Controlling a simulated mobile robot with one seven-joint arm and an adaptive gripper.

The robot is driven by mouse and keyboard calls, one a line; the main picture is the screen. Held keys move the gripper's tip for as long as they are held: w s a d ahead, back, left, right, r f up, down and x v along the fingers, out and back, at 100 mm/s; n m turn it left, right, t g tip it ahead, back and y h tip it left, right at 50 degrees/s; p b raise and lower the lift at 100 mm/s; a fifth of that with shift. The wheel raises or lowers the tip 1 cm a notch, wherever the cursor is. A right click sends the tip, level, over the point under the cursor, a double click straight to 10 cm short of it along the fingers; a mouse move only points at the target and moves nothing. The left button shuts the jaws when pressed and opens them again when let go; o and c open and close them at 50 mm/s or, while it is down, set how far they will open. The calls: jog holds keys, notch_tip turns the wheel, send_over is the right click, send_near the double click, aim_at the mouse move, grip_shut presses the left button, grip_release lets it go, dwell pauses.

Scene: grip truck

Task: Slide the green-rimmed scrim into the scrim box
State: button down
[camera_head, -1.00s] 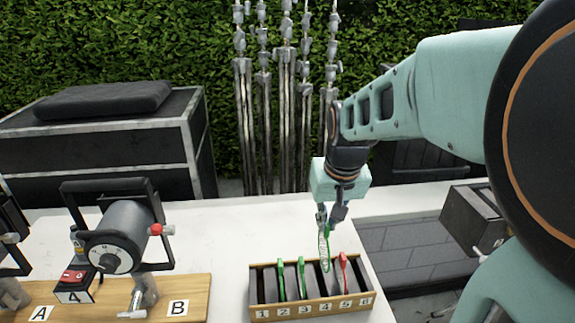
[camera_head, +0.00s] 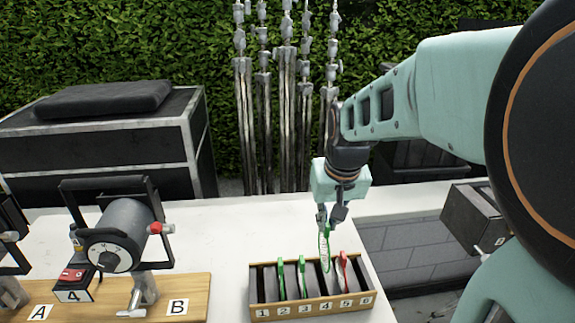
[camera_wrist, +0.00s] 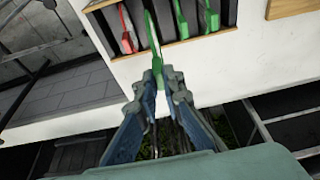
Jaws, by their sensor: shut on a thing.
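The green-rimmed scrim (camera_head: 325,247) is held upright, edge-on, by its top end. My gripper (camera_head: 331,213) is shut on it above the scrim box. The wooden scrim box (camera_head: 312,309) has slots numbered 1 to 6. The scrim's lower end lines up with slot 4 in the head view; I cannot tell how deep it reaches. Two other green scrims (camera_head: 281,278) stand around slots 2 and 3, and a red one (camera_head: 344,270) at slot 5. In the wrist view the held scrim (camera_wrist: 152,30) extends from my fingertips (camera_wrist: 159,72) across the box opening.
The box stands on a white table (camera_head: 225,235) near its right edge. A wooden board (camera_head: 200,288) marked A and B with a grey lamp (camera_head: 122,222) is to the left. Metal stands (camera_head: 285,120) rise behind the table. A dark case (camera_head: 472,215) is at right.

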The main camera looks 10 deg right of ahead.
aim_at(325, 248)
jog(key=shift+f, duration=0.2)
jog(key=shift+f+b, duration=0.65)
jog(key=shift+b, duration=0.1)
jog(key=shift+f, duration=0.15)
jog(key=shift+f+b, duration=1.45)
jog(key=shift+f, duration=0.25)
jog(key=shift+f+b, duration=1.2)
jog(key=shift+f, duration=0.25)
